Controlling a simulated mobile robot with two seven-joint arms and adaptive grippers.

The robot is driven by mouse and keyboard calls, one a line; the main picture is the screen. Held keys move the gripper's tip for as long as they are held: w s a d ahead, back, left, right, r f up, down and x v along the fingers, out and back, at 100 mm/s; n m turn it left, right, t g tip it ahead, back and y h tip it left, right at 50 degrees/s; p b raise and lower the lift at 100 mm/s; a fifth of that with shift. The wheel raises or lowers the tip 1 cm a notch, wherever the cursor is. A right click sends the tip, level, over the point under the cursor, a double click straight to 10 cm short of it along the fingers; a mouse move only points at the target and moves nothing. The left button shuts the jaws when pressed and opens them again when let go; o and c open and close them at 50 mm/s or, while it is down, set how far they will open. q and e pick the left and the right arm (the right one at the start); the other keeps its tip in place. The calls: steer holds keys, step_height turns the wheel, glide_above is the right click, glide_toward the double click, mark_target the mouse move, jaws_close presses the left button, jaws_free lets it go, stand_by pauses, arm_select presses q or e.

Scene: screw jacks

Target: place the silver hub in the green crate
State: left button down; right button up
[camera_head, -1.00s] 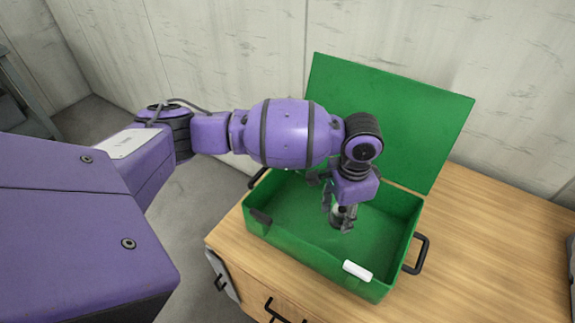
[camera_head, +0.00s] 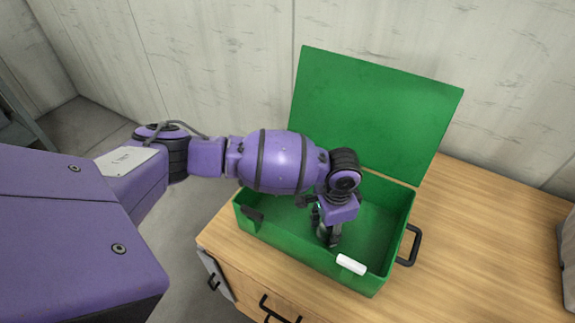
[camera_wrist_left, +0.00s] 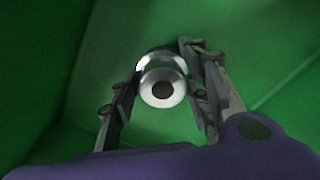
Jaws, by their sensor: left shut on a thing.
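The silver hub (camera_wrist_left: 163,88) shows in the left wrist view as a shiny round piece with a dark hole, between the two fingers. My left gripper (camera_head: 328,236) is shut on it and points down inside the green crate (camera_head: 385,235). The gripper also shows in the left wrist view (camera_wrist_left: 162,95), with green walls and floor around it. In the head view the hub is mostly hidden by the fingers. I cannot tell whether the hub touches the crate floor. My right gripper is not in view.
The crate's lid (camera_head: 375,110) stands open at the back. A white label (camera_head: 351,264) is on the front wall and a black handle (camera_head: 410,246) on the right side. A concrete wall is behind.

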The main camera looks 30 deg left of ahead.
arm_select(q)
steer(key=shift+w, duration=0.15)
steer(key=c, duration=1)
jaws_free()
steer(key=shift+r, duration=0.1)
step_height(320, 180, up, 12)
steer(key=shift+r+p, duration=0.1)
steer(key=shift+p, duration=0.5)
